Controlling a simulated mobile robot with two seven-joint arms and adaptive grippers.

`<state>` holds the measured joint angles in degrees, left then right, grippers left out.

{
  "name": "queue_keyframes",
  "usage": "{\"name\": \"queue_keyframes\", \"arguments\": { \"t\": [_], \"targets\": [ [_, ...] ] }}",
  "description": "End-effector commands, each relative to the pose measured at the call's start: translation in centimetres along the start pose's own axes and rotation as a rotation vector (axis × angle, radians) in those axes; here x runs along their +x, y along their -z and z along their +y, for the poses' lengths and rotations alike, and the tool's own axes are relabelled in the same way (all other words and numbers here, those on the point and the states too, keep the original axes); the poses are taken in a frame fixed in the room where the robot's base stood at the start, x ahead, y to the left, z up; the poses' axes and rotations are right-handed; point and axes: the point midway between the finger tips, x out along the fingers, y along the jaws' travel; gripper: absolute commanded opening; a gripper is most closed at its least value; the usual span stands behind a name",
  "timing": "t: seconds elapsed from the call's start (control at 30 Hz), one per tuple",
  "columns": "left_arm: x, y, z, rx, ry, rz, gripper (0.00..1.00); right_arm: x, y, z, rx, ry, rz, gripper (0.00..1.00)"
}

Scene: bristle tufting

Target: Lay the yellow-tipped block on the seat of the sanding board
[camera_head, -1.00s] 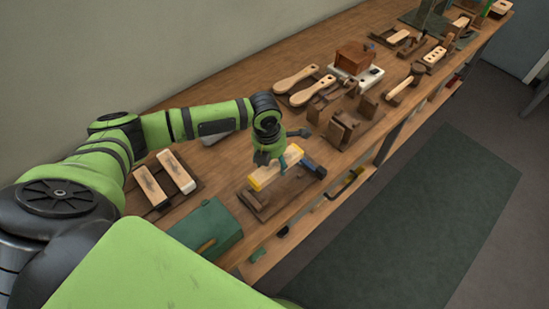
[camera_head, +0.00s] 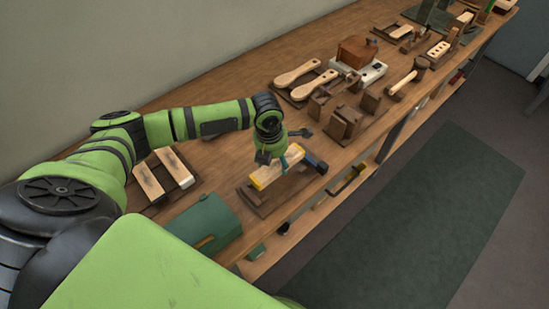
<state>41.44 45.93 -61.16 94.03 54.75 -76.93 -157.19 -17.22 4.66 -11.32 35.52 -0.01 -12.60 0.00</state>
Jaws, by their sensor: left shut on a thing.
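The yellow-tipped block (camera_head: 268,175) is a pale wooden bar with a yellow near-left end. My left gripper (camera_head: 280,164) comes down on it from above and is shut on it around its middle. The block is over the brown sanding board (camera_head: 252,198) near the bench's front edge. The board's seat is mostly hidden under the block and gripper. I cannot tell whether the block touches it or hangs slightly above. My right gripper is not in view.
A dark blue-black piece (camera_head: 316,163) is at the block's far end. A green box (camera_head: 208,226) stands nearer on the bench. Two pale blocks (camera_head: 173,168) lie in a tray at left. Wooden paddles (camera_head: 297,72) and brown fixtures (camera_head: 345,122) stand farther right.

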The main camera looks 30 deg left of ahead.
Motion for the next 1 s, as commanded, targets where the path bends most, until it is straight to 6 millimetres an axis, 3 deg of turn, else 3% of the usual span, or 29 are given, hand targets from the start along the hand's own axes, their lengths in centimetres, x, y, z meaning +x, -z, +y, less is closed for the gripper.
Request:
{"name": "queue_keyframes", "arguments": {
  "t": [1.0],
  "targets": [
    [0.00,0.03,-0.03,0.001,0.000,0.000,0.25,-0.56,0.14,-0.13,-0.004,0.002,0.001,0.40]
  ]
}}
